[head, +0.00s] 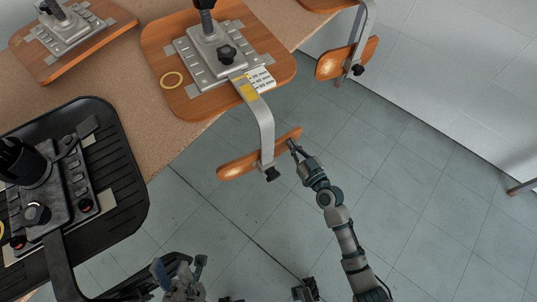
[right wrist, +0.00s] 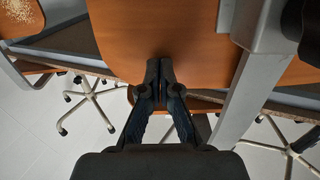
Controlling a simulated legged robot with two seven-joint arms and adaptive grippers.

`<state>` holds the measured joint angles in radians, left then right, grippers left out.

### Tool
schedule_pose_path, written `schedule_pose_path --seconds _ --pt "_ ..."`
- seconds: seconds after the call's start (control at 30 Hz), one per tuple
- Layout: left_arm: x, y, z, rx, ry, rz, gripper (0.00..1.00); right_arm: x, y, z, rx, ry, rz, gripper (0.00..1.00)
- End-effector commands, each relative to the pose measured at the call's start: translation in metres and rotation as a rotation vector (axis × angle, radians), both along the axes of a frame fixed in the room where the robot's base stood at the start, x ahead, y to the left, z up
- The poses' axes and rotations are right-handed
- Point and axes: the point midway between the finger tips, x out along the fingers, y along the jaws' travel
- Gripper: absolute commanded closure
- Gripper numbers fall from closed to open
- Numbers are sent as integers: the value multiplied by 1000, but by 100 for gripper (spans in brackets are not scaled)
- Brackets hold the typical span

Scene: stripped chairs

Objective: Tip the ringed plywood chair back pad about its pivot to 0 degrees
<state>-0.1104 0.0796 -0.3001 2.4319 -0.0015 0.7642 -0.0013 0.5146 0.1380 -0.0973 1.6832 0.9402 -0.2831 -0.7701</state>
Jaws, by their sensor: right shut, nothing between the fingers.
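The plywood back pad (head: 240,167) hangs beyond the table edge, on the end of a bent grey metal bar (head: 265,125). A black knob (head: 272,174) sits at its pivot. The bar runs from an upturned plywood seat (head: 185,100) bearing a yellow ring (head: 172,80). My right gripper (head: 292,146) is shut and empty at the pad's right end. In the right wrist view its fingertips (right wrist: 160,65) overlap the pad's broad face (right wrist: 130,35); I cannot tell whether they touch. The bar (right wrist: 250,85) stands right of them. My left gripper (head: 180,268) is low, well away, fingers apart.
A black chair part (head: 125,200) fills the table's left side. Another plywood seat (head: 85,30) lies behind it. A second back pad (head: 335,62) hangs at upper right by the wall (head: 440,60).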

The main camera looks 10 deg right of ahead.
Motion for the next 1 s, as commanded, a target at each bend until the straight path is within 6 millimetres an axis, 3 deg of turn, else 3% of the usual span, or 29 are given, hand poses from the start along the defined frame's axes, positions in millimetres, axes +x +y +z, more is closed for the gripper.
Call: schedule_pose_path --seconds 1.0 --pt "1 -1 -5 -1 10 -1 60 12 4 0 1 0 0 100"
